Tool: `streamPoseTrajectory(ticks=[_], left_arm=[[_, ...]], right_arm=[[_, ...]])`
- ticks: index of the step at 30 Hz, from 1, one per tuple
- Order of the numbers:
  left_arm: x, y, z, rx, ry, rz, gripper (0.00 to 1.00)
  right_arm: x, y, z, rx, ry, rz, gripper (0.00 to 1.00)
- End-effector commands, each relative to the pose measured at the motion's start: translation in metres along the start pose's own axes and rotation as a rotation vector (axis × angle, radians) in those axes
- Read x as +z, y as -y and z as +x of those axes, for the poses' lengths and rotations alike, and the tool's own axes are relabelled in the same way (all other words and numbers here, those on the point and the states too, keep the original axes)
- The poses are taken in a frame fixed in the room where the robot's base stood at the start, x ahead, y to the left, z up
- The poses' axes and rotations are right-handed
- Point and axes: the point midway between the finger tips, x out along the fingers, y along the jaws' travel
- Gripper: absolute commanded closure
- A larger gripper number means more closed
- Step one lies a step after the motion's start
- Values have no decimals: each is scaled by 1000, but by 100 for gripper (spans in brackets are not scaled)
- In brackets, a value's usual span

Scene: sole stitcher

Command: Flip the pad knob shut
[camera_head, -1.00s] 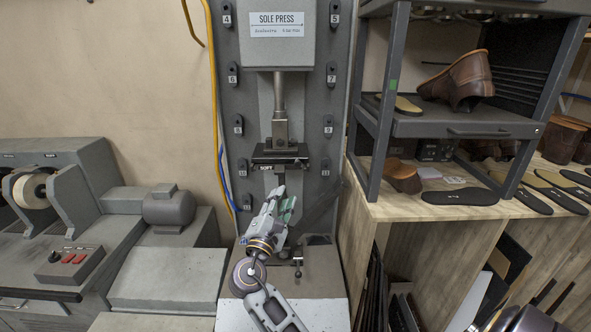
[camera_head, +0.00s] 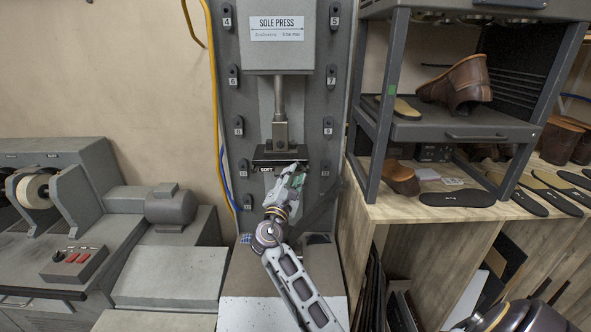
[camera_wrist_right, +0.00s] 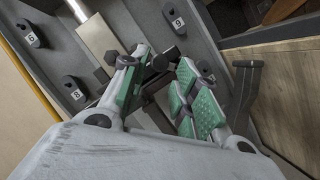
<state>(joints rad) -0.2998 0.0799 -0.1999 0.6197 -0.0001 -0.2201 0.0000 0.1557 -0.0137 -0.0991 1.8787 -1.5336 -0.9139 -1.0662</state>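The sole press (camera_head: 283,40) stands in the middle of the head view. Its ram ends in a dark pad plate (camera_head: 268,157) with a label reading SOFT at its front left. My right gripper (camera_head: 294,178) is just below and in front of the plate's right part. In the right wrist view my right gripper (camera_wrist_right: 163,78) has its green-padded fingers spread apart. Small dark metal parts (camera_wrist_right: 160,62) show between and beyond the fingers. I cannot tell which of them is the pad knob, or whether a finger touches it. My left gripper is not in view.
A dark shelf rack (camera_head: 470,128) with brown shoes stands close on the right, above a wooden bench (camera_head: 385,208). Numbered dark hooks line both sides of the press. A grinding machine (camera_head: 75,225) is on the left. A yellow hose (camera_head: 212,100) runs along the press's left side.

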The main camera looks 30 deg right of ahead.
Motion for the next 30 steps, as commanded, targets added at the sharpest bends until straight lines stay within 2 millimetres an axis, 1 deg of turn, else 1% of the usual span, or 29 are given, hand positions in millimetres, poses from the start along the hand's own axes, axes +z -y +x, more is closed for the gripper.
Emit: streamPoseTrajectory(ticks=[1, 3, 9, 20, 23, 27, 28, 30], left_arm=[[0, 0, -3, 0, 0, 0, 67], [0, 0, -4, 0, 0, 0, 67], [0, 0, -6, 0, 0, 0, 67], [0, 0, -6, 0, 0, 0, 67], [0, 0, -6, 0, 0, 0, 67], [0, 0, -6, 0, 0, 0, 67], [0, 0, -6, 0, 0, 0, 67], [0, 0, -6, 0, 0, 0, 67]], right_arm=[[2, -2, 7, 1, 2, 1, 70], [1, -2, 14, 2, 0, 0, 70], [0, -1, 28, 1, 1, 0, 70], [0, 0, 31, 1, 0, 0, 70], [0, 0, 31, 1, 0, 0, 80], [0, 0, 31, 1, 0, 0, 98], [0, 0, 31, 1, 0, 0, 100], [0, 0, 31, 0, 0, 0, 100]])
